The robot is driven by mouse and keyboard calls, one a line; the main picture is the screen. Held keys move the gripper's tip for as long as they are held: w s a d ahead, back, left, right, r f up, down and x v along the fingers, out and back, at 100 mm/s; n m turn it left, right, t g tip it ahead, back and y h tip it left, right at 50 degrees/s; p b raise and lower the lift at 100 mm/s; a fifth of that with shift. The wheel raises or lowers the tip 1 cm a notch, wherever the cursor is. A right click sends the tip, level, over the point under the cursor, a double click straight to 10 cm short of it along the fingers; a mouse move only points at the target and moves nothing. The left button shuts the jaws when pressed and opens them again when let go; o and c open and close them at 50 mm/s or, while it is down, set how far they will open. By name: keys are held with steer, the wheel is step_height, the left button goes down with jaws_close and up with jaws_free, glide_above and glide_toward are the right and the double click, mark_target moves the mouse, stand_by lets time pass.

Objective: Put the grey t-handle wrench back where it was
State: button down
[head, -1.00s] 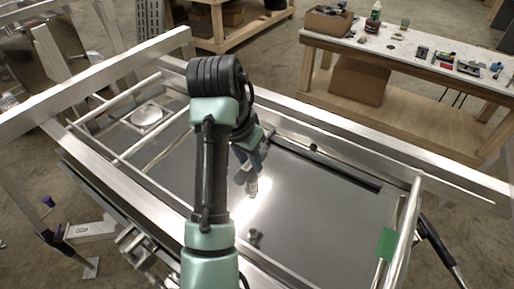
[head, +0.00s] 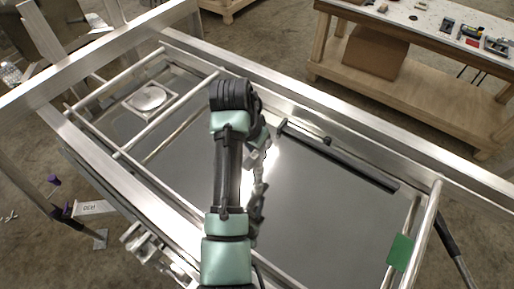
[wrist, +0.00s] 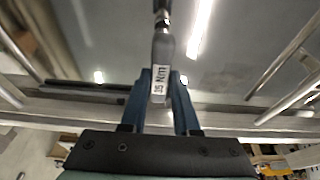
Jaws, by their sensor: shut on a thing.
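The grey t-handle wrench (wrist: 162,48) is between the two blue fingers of my gripper (wrist: 160,88) in the wrist view. My gripper is shut on its grey grip, which carries a white "15 Nm" label. The darker shaft runs away from the gripper and leaves the top of the picture. In the head view my gripper (head: 257,158) is partly hidden behind my arm, above the shiny grey trailer floor. What it holds is too small and covered there to make out well. The place where the wrench was kept cannot be told from these frames.
An aluminium trailer frame (head: 110,170) with rails surrounds the grey floor panel (head: 320,220). A long black bar (head: 340,157) lies along its far side. A green patch (head: 400,252) marks the right rail. A wooden workbench (head: 420,95) with tools stands behind, right.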

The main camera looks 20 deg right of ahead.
steer(key=shift+s+f, duration=0.1)
steer(key=shift+f, duration=0.6)
steer(key=c, duration=1.1)
jaws_free()
steer(key=shift+f, duration=0.15)
steer(key=o, duration=0.4)
steer(key=shift+o, duration=0.2)
steer(key=v, duration=1.2)
steer(key=shift+r, duration=0.25)
